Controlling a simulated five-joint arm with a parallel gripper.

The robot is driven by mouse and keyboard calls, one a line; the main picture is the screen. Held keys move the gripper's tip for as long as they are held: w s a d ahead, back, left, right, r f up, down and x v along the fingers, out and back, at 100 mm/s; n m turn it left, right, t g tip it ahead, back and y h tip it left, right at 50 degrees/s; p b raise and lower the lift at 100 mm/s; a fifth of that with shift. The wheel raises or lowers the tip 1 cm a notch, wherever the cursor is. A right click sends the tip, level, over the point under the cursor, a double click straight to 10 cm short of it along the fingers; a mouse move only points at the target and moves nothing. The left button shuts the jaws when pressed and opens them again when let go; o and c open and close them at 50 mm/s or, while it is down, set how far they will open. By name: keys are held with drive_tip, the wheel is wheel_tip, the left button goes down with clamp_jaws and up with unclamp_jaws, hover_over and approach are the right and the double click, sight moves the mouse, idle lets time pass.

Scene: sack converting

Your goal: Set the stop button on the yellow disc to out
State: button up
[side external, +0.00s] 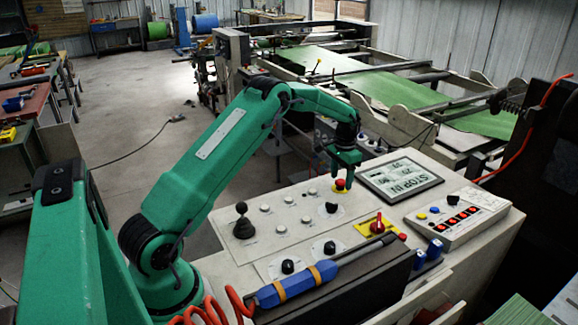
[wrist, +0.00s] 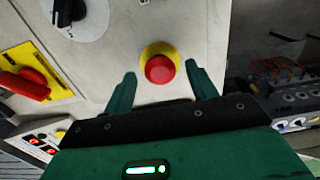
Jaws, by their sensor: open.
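The stop button (side external: 340,184) is a red mushroom head on a yellow disc (side external: 334,190) at the back edge of the panel. In the wrist view the red button (wrist: 160,69) sits on the yellow disc (wrist: 147,54), between and just beyond my fingertips. My gripper (side external: 343,163) points down right above the button, and its open fingers also show in the wrist view (wrist: 162,82), one on each side. I cannot tell whether the fingers touch the button.
A red rotary switch on a yellow plate (side external: 376,225), black knobs (side external: 331,208), a black joystick (side external: 243,222) and several white buttons stand on the panel. A box with lit red buttons (side external: 457,217) lies to the right. A blue tool (side external: 297,284) lies at the front.

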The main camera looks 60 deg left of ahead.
sight(341, 181)
clamp_jaws()
drive_tip(key=shift+r, duration=0.55)
unclamp_jaws()
drive_tip(key=shift+r, duration=0.1)
wheel_tip(341, 181, up, 8)
idle(0.5)
drive_tip(key=shift+d, duration=0.1)
